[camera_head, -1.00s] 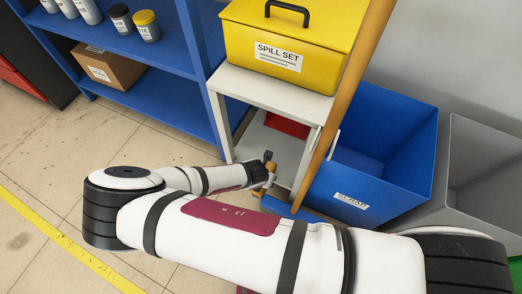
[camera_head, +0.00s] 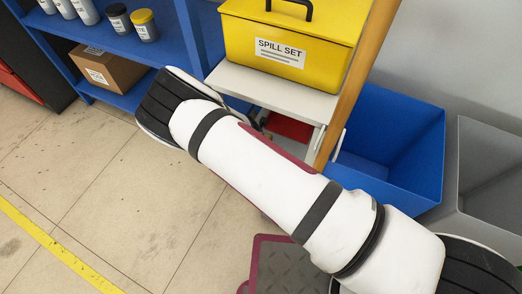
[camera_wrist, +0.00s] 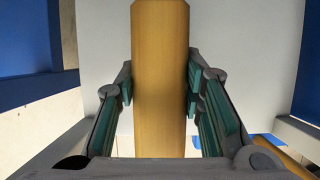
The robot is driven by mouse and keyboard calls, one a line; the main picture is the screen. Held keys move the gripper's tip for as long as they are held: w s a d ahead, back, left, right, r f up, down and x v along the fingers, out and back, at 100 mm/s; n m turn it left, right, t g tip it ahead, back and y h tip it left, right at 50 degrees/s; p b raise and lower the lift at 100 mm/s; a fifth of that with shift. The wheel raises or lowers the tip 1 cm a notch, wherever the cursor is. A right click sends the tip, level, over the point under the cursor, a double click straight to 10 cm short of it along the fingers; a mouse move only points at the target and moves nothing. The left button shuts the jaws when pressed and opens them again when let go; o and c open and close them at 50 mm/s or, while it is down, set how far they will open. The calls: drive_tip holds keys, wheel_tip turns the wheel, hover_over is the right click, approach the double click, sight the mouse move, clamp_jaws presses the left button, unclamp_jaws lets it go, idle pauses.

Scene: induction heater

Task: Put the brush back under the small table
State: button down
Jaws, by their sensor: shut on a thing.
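My gripper (camera_wrist: 160,100) is shut on a round wooden handle, the brush (camera_wrist: 160,60), which stands upright between its green pads in the wrist view. The brush's bristles are not visible. The small table (camera_head: 278,93) is off-white, in the upper middle of the head view. My arm reaches across to its front, and the arm covers most of the gripper and the brush there. Only a dark bit of the gripper shows below the tabletop. A flat red thing (camera_head: 290,128) lies in the space under the tabletop.
A yellow spill set box (camera_head: 290,38) stands on the table. A long wooden pole (camera_head: 352,85) leans at its right side. Blue (camera_head: 405,135) and grey (camera_head: 490,170) bins stand farther right, blue shelves (camera_head: 175,45) at left. The floor at left is clear.

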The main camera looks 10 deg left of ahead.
drive_tip(key=shift+a+b+x, duration=0.15)
drive_tip(key=shift+b+x, duration=0.3)
drive_tip(key=shift+x, duration=0.35)
drive_tip(key=shift+a+b+x, duration=0.15)
drive_tip(key=shift+b+x, duration=0.3)
drive_tip(key=shift+x, duration=0.35)
drive_tip(key=shift+s+f, duration=0.1)
drive_tip(key=shift+f, duration=0.15)
drive_tip(key=c, duration=1.1)
unclamp_jaws()
drive_tip(key=shift+b, duration=0.3)
drive_tip(key=p+v, duration=0.6)
drive_tip(key=v, duration=0.6)
drive_tip(key=shift+a+r, duration=0.1)
drive_tip(key=shift+r, duration=0.3)
drive_tip(key=shift+s+r, duration=0.3)
drive_tip(key=shift+r, duration=0.2)
